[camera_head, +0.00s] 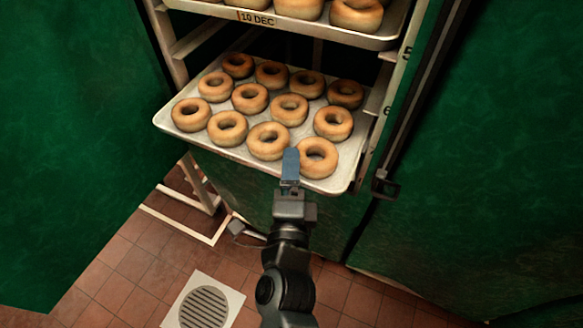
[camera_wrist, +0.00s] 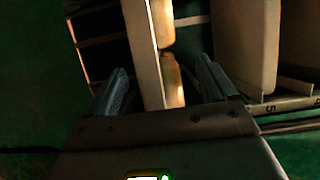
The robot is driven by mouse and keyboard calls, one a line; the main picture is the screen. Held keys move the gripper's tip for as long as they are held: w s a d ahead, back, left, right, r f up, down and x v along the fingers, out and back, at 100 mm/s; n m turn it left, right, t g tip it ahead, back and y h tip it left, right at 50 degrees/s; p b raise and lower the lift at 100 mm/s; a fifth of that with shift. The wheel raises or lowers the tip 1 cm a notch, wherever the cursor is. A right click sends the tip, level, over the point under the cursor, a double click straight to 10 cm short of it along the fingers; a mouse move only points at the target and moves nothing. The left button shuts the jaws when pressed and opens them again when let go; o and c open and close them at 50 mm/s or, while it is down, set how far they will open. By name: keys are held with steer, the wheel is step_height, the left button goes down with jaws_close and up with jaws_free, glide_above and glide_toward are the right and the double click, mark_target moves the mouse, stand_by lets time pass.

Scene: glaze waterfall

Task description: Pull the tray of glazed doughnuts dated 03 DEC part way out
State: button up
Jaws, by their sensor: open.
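A pale metal tray (camera_head: 165,123) carrying several ring doughnuts (camera_head: 268,141) juts part way out of the rack in the head view. No date can be read on its front. My gripper (camera_head: 291,153) is at its front edge, right of centre, and hides part of the rim and of a front doughnut. In the wrist view my gripper (camera_wrist: 163,78) is open, its two fingers apart. A pale upright band (camera_wrist: 142,45), apparently a tray rim, runs between the fingers. I cannot tell whether either finger touches it.
Another tray (camera_head: 212,9) above bears the label 10 DEC and holds doughnuts. The rack's side rail (camera_head: 388,95) carries level numbers. Green panels (camera_head: 480,170) stand on both sides. Below are a tiled floor (camera_head: 130,260) and a drain grate (camera_head: 204,306).

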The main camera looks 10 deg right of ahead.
steer(key=v, duration=0.6)
steer(key=shift+b, duration=0.45)
steer(key=shift+s, duration=0.1)
